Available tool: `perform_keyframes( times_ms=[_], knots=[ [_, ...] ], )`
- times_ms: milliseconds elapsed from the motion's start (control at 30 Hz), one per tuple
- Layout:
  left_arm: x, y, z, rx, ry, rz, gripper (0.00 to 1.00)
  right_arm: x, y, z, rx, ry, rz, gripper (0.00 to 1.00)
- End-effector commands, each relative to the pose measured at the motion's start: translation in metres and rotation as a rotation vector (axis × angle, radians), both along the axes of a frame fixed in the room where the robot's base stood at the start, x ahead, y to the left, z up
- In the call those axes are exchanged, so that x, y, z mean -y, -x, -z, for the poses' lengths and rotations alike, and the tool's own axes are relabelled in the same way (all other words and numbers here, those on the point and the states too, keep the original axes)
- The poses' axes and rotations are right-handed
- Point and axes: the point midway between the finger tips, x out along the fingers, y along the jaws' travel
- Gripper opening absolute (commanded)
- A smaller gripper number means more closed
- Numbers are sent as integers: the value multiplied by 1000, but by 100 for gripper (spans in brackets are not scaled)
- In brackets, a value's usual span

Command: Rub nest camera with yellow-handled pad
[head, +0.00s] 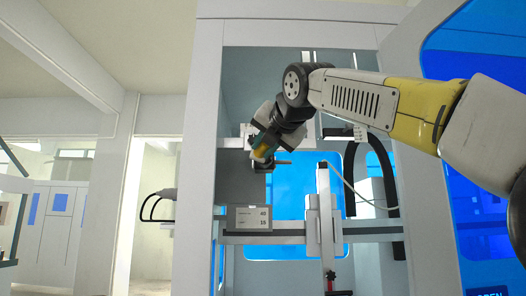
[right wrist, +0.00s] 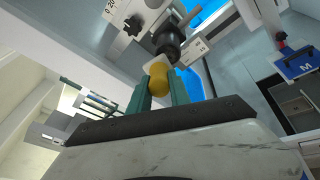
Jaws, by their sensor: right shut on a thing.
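My right gripper (head: 260,150) reaches into the machine's opening in the head view. In the right wrist view its two green fingers (right wrist: 158,90) are shut on the yellow handle (right wrist: 158,78) of the pad. The white pad face (right wrist: 154,65) shows just beyond the handle. A dark round camera-like body (right wrist: 168,42), probably the nest camera, lies right past the pad. I cannot tell whether pad and camera touch. In the head view a dark part (head: 278,163) shows beside the gripper tip, and the pad is mostly hidden. My left gripper is not in view.
A grey box with a label plate (head: 250,218) stands below the gripper on a horizontal rail (head: 262,239). A vertical post (head: 325,225) and a black cable loop (head: 378,170) are to the right. The machine's pale frame column (head: 197,170) bounds the opening on the left.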

Motion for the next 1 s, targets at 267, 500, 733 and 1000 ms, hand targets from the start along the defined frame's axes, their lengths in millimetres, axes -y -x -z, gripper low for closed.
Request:
perform_keyframes(
  times_ms=[267, 500, 733, 1000],
  knots=[
    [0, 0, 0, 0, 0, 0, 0, 0, -1, 0, 0, 0, 0, 0],
    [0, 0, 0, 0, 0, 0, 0, 0, -1, 0, 0, 0, 0, 0],
    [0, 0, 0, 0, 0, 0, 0, 0, -3, 0, 0, 0, 0, 0],
    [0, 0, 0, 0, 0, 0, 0, 0, -9, 0, -1, 0, -1, 0]
  ],
)
